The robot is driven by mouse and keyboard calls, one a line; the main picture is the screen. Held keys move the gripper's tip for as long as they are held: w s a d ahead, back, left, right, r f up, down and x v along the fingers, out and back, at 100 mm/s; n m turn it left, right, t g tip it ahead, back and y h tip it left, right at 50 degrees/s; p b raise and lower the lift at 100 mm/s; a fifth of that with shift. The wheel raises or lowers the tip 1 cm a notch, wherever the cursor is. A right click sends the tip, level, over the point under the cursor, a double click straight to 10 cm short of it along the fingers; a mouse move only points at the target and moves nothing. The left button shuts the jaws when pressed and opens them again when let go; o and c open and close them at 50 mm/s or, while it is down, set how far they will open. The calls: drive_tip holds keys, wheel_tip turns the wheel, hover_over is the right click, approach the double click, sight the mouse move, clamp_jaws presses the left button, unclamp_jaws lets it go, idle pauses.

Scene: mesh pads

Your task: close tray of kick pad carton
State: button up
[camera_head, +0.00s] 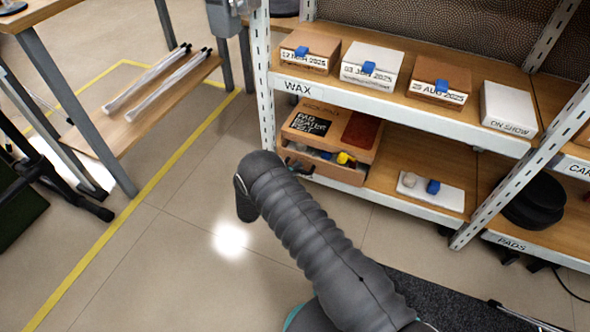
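The kick pad carton (337,118) is a brown box on the lower shelf, with a black label reading partly "PAD BEATER" and a dark red patch on top. Its tray (340,173) is pulled out at the front, and its open top shows small yellow, blue and pale items inside. My grey sleeved arm reaches up from the bottom, and its bend is left of the tray. A small dark hooked shape (300,169) is at the tray's left front corner. It may be part of my gripper, but I cannot tell. The fingers are not clearly visible.
A white slab (431,191) with a blue piece lies right of the carton. Several small boxes stand on the upper shelf, whose front edge (385,106) overhangs the carton. A shelf post (263,75) is at left. Open floor (170,240) is left of my arm.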

sight(300, 160)
clamp_jaws()
drive_tip(key=shift+w, duration=0.1)
drive_tip(key=w+b, duration=0.1)
drive_tip(key=w+d+b, duration=0.1)
drive_tip(key=w+b, duration=0.1)
drive_tip(key=shift+w+d+f, duration=0.2)
drive_tip(key=shift+w, duration=0.1)
drive_tip(key=shift+w+r, duration=0.25)
drive_tip(key=shift+w, duration=0.05)
drive_tip(key=o, duration=0.6)
unclamp_jaws()
drive_tip(key=shift+w+d, duration=0.1)
drive_tip(key=shift+d, duration=0.1)
drive_tip(key=shift+a, duration=0.1)
drive_tip(key=shift+s+a, duration=0.1)
drive_tip(key=shift+s, duration=0.1)
drive_tip(key=v, duration=1.2)
